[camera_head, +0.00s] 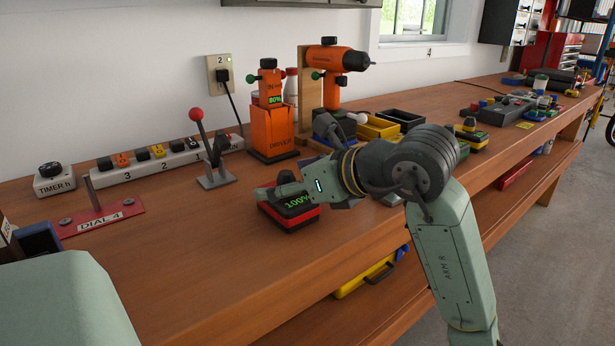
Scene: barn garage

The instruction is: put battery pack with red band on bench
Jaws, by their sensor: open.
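The battery pack with a red band (291,216) is dark on top, with a green "100%" readout. It appears to rest flat on the wooden bench (215,255), near the middle of its front half. My gripper (297,166) is open, reaching in from the right. One finger lies just over the pack's top rear edge and hides part of it. I cannot tell whether the near finger touches the pack.
An orange driver stand (271,130) showing "80%" and an orange drill (337,60) stand behind. A red-knobbed lever (207,150), power strip (160,160) and DIAL 4 plate (98,220) are left. Yellow (378,128) and black bins stand right. The front bench is clear.

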